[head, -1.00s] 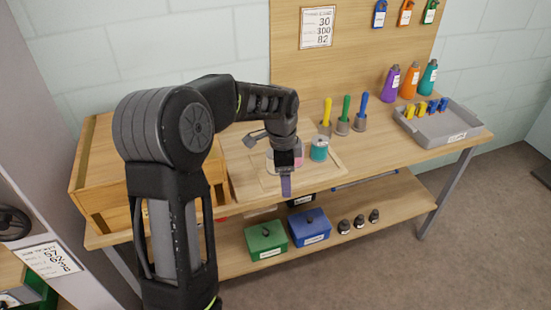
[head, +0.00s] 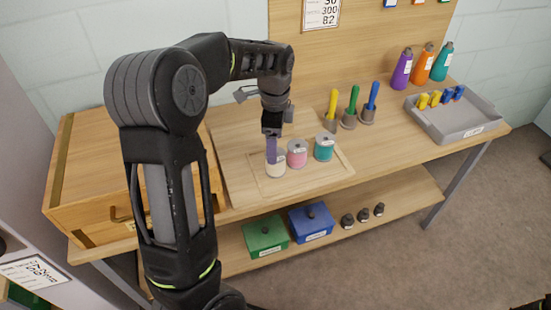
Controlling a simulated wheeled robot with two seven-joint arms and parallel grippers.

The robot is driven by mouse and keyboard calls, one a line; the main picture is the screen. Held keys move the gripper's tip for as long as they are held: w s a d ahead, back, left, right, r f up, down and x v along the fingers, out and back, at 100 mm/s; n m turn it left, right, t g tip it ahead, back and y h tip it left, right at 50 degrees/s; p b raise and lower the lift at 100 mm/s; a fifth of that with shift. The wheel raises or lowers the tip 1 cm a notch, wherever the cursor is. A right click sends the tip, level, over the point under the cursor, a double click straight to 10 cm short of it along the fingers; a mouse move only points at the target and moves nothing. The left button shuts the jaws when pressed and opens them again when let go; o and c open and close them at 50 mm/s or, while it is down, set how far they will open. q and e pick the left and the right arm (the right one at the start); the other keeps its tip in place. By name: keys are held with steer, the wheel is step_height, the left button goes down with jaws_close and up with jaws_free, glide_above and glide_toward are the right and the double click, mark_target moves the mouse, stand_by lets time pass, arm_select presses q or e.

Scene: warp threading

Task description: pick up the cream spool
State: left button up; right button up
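The cream spool (head: 275,170) stands upright on the wooden board at the left end of a row of spools. A pink spool (head: 297,154) and a teal spool (head: 324,147) stand to its right. My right gripper is not in view.
Yellow, green and blue handled tools (head: 352,105) stand in holders behind the spools. A grey tray (head: 455,122) and several bottles (head: 423,66) are at the right. A wooden drawer box (head: 100,160) is at the left. Green (head: 266,237) and blue (head: 311,223) boxes sit on the lower shelf.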

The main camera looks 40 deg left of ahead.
arm_select(q)
steer(key=shift+f, duration=1.35)
steer(key=shift+d+f+p, duration=0.1)
steer(key=shift+f+p, duration=0.5)
steer(key=shift+f, duration=2.05)
steer(key=c, duration=1.5)
